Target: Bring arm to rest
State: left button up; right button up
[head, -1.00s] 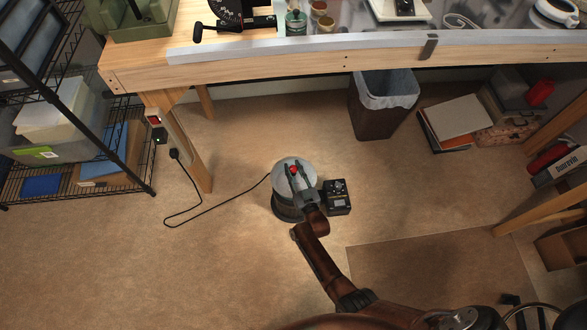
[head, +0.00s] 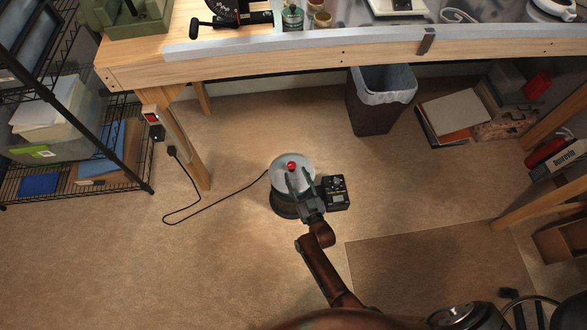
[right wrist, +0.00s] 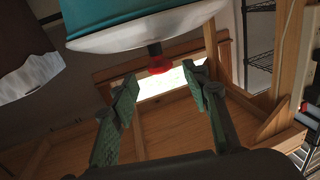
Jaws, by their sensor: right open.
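My right gripper (head: 299,180) is open and empty. It reaches over the front of a round drum-like machine (head: 285,202) with a pale domed top, which stands on the floor. The red knob (head: 291,166) on that top is just beyond the fingertips. In the right wrist view, the red knob (right wrist: 160,65) and the pale dome (right wrist: 150,32) are ahead of the open fingers (right wrist: 160,84), with a gap between fingers and knob. My left gripper is not in view.
A black control box (head: 335,192) sits right beside the machine. A cord (head: 205,209) runs left to the table leg. The wooden workbench (head: 230,67) is behind, with a waste bin (head: 372,110) under it. A wire shelf (head: 75,185) stands left. Floor in front is mostly clear.

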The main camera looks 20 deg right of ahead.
jog(key=shift+s, duration=0.9)
